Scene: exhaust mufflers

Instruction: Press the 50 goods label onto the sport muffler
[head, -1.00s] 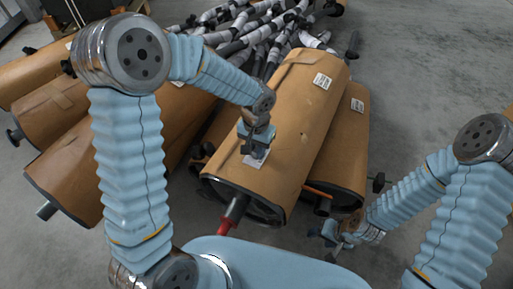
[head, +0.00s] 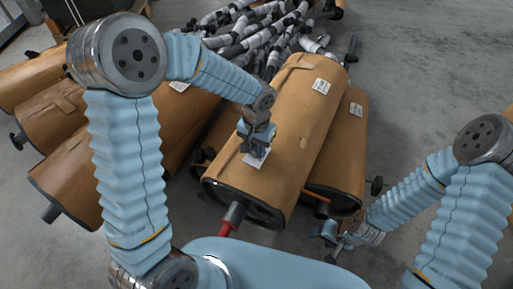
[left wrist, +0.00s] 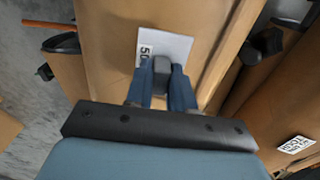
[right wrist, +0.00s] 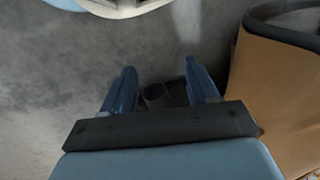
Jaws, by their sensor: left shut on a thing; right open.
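The 50 goods label is a white label (left wrist: 168,48) with "50" partly showing in the left wrist view. It also shows in the head view (head: 256,158). My left gripper (head: 254,143) is shut on the label's edge, and its fingers hide part of it. The label lies over the near part of the brown-wrapped muffler (head: 290,118), apparently at its surface; I cannot tell whether it lies flat against it. This muffler has a red-tipped pipe at its near end and a printed label near its far end. My right gripper (right wrist: 160,92) is open and empty, low beside the right-hand muffler.
Another wrapped muffler (head: 343,150) lies close on the right, with several more (head: 78,165) on the left. A pile of grey and black pipes (head: 270,30) lies behind. The concrete floor (head: 430,80) at the right is clear.

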